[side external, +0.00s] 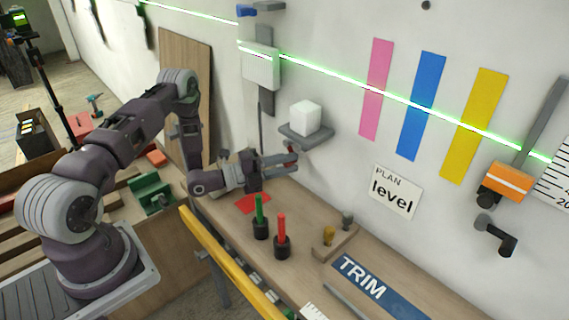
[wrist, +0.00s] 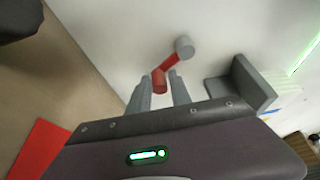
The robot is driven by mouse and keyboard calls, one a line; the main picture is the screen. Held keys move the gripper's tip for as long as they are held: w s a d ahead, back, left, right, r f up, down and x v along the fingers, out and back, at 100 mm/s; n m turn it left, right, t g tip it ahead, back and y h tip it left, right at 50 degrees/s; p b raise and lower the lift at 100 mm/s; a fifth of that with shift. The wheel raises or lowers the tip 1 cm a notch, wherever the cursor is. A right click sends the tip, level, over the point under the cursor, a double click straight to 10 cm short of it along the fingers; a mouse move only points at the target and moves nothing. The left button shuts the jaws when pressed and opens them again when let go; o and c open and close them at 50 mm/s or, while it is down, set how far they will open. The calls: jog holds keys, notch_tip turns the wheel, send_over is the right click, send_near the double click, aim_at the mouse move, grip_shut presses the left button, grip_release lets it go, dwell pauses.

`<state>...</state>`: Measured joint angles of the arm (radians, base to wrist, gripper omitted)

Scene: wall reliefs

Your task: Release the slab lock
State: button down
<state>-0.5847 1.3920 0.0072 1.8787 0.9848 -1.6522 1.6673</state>
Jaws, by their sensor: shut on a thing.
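A small red lever (wrist: 172,63) with a grey round pivot (wrist: 184,47) sticks out from the white wall; I take it to be the slab lock. My gripper (wrist: 159,88) is shut on its red handle end (wrist: 160,81), which sits between the two grey fingers in the wrist view. In the side view my gripper (side external: 291,160) is at the wall, below and left of a grey bracket shelf (side external: 318,141) bearing a white block (side external: 305,116). Only a bit of the red lever (side external: 291,149) shows there, mostly hidden by the fingers.
A white slab (side external: 260,67) sits on a grey vertical rail above. A bench below holds green (side external: 259,209) and red (side external: 281,228) handled tools in black cups, and a TRIM plate (side external: 375,285). Pink, blue and yellow strips (side external: 474,125) are on the wall, crossed by a green laser line.

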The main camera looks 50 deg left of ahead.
jog(key=n, duration=0.1)
jog(key=n+t, duration=0.1)
jog(key=shift+d+r+n, duration=0.35)
jog(key=shift+n, duration=0.05)
jog(key=shift+d+r+n+t+y, duration=0.2)
jog(key=shift+r+n+t+y, duration=0.25)
jog(key=shift+n, duration=1.2)
jog(key=shift+d+r+n+t+y, duration=0.25)
jog(key=shift+r+n+t, duration=0.45)
jog(key=shift+n, duration=1)
jog(key=shift+d+r+n+t+y, duration=0.15)
jog(key=shift+r+n+t+y, duration=0.35)
jog(key=shift+n, duration=1.15)
jog(key=shift+t, duration=0.25)
jog(key=c, duration=1.3)
grip_release()
jog(key=shift+r, duration=0.1)
